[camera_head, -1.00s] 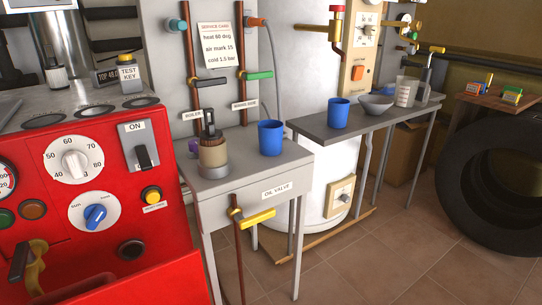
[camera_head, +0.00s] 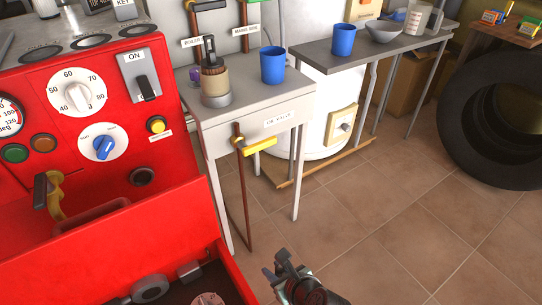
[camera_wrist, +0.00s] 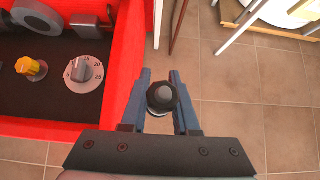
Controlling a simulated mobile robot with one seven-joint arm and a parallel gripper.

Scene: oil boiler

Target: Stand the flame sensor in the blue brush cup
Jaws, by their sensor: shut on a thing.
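My gripper (camera_wrist: 161,78) is shut on a small dark, round-ended piece (camera_wrist: 163,97), which looks like the flame sensor. In the head view my gripper (camera_head: 281,268) is low in the picture, in front of the small grey table and above the floor. The held piece is too small to make out there. One blue cup (camera_head: 273,65) stands upright on the small grey table, right of a brown holder. Another blue cup (camera_head: 343,40) stands on the dark grey bench further right. I cannot tell which is the brush cup, and their insides are mostly hidden.
The red boiler (camera_head: 110,120) with its open tray is at the left. The small grey table (camera_head: 245,104) carries the brown holder (camera_head: 215,85); a yellow-handled valve (camera_head: 259,146) is at its front. A grey bowl (camera_head: 384,33) stands on the bench.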

